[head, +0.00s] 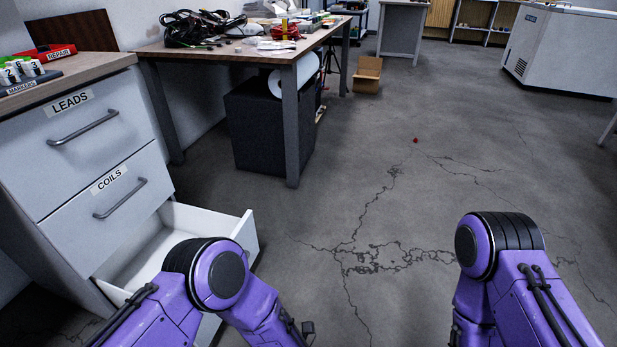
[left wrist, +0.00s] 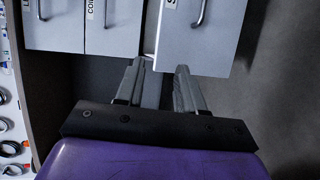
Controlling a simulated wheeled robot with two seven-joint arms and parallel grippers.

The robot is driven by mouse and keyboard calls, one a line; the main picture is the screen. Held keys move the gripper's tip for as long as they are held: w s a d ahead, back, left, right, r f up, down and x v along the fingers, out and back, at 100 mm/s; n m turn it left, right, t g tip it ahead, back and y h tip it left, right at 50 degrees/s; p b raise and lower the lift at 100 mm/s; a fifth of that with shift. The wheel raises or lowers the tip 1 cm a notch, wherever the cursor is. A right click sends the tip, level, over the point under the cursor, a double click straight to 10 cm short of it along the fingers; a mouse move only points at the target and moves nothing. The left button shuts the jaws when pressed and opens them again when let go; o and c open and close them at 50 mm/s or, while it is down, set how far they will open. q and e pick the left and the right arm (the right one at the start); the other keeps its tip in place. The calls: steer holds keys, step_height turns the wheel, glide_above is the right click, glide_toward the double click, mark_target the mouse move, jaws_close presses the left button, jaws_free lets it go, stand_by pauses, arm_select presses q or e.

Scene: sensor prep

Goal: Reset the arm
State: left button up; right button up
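My two purple arms show at the bottom of the head view, the left arm (head: 215,275) in front of the open bottom drawer and the right arm (head: 490,260) over bare floor. My left gripper (left wrist: 160,68) shows in the left wrist view. Its two grey fingers are apart with nothing between them. They point toward the drawer fronts, with the tips near the lower edge of the pulled-out drawer in that picture; whether they touch it I cannot tell. My right gripper is outside the head view.
A cabinet has a LEADS drawer (head: 100,125) and a COILS drawer (head: 118,200), both shut. The bottom drawer (head: 247,240) stands open and looks empty where visible. A cluttered workbench (head: 225,55) stands behind, a black box (head: 262,125) under it.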

arm_select(q)
step_height(320, 180, down, 12)
steer(key=s+a+m+h+b, duration=0.25)
steer(key=m+h, duration=0.65)
steer(key=m, duration=0.8)
steer(key=s+a+f+m+g+b, duration=0.3)
steer(key=s+a+g+b, duration=0.1)
steer(key=s+a, duration=0.35)
steer(key=s+a+f+m+g+b, duration=0.2)
steer(key=s+a+f+g+b, duration=0.15)
steer(key=s+a, duration=0.4)
arm_select(e)
step_height(320, 180, down, 10)
steer(key=g, duration=0.1)
arm_select(q)
step_height(320, 180, up, 38)
steer(key=p, duration=3.8)
steer(key=shift+d+p, duration=0.3)
steer(key=shift+d, duration=0.15)
arm_select(e)
step_height(320, 180, up, 38)
steer(key=t, duration=0.1)
steer(key=shift+w+r, duration=0.2)
steer(key=shift+w, duration=0.1)
arm_select(q)
steer(key=shift+t, duration=0.25)
